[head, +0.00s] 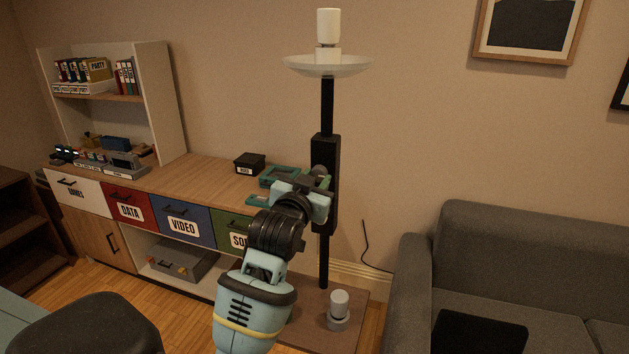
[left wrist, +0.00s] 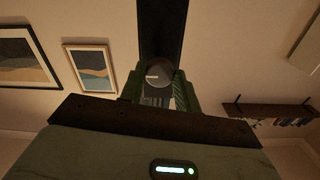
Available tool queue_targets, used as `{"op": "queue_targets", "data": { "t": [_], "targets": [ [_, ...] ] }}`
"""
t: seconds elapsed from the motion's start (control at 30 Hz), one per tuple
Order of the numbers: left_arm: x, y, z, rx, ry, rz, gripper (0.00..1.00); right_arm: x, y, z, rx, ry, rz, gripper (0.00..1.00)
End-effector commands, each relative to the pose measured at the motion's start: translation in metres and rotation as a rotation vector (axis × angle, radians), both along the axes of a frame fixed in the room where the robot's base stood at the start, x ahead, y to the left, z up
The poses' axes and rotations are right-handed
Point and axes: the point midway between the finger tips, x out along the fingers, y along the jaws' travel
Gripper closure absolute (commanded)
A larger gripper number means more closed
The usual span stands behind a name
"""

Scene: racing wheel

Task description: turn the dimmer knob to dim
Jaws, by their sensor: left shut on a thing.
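A floor lamp with a black pole (head: 327,105) and a white bowl shade (head: 328,66) stands against the wall. A black control box (head: 329,150) is fixed partway up its pole. My left gripper (head: 321,186) is at the left side of this box. In the left wrist view, a round grey dimmer knob (left wrist: 158,73) with a short white mark sits between the fingers of the same gripper (left wrist: 158,88), which is shut on it. In the head view the gripper mostly hides the knob. My right gripper is in neither view.
A sideboard (head: 190,170) with labelled drawers stands behind my left arm, with a small black box (head: 249,163) on top. A grey sofa (head: 500,260) is at the right. A white cylinder (head: 339,303) stands on a low brown surface (head: 350,295) near the pole's foot.

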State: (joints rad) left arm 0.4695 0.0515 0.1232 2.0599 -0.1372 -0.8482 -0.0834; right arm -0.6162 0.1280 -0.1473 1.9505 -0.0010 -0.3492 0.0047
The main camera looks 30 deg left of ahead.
Motion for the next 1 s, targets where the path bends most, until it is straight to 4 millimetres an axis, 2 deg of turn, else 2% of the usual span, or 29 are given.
{"op": "queue_targets", "data": {
  "t": [0.07,0.1,0.27,0.67,1.0],
  "targets": [
    [0.000,0.000,0.000,-0.003,0.000,-0.001,0.91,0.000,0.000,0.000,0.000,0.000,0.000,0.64],
    [0.000,0.000,0.000,-0.002,0.001,-0.001,0.67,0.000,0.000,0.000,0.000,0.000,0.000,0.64],
    [0.000,0.000,0.000,-0.001,0.000,-0.001,0.46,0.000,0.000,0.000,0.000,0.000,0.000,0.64],
    [-0.006,-0.002,-0.001,0.001,0.000,-0.001,0.46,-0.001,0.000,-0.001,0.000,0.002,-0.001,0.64],
    [-0.051,-0.013,-0.001,0.001,0.001,-0.001,0.46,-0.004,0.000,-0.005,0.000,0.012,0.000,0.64]
  ]
}}
